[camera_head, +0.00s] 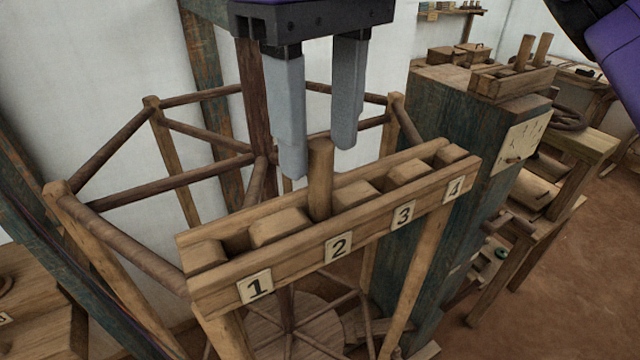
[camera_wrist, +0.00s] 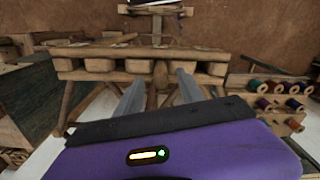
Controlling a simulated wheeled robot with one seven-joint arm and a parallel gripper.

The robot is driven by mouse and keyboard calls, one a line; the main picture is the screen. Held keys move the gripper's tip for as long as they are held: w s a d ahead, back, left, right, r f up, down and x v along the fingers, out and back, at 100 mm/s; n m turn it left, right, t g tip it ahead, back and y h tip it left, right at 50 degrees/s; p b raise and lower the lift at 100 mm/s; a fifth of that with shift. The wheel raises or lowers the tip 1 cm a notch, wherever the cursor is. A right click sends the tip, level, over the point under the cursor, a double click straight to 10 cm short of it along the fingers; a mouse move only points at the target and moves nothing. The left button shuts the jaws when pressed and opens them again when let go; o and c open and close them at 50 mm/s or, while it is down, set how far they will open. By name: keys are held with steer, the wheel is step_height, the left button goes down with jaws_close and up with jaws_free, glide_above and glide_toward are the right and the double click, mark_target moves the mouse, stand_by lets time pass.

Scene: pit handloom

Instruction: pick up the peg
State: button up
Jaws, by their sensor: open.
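The peg (camera_head: 320,179) is a round wooden post. It stands upright in the numbered wooden rack (camera_head: 375,222), in the gap by the label 2. My gripper (camera_head: 318,162) is open above the rack, pointing down. Its two grey fingers hang on either side of the peg's top, with the tips near the top's height. I cannot tell if they touch it. In the wrist view, the fingers (camera_wrist: 158,80) reach toward the rack (camera_wrist: 100,76), and an upright wooden piece, probably the peg (camera_wrist: 161,75), shows between them.
The rack carries labels 1 to 4 and wooden blocks between its gaps. A post-and-rail wooden frame (camera_head: 165,190) stands behind and below. A dark green timber post (camera_head: 440,130) rises right of the rack. Spools of coloured thread (camera_wrist: 275,95) sit at right in the wrist view.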

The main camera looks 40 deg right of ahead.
mark_target(320, 178)
steer(key=shift+f+p, duration=0.65)
steer(key=shift+f, duration=1.7)
jaws_close()
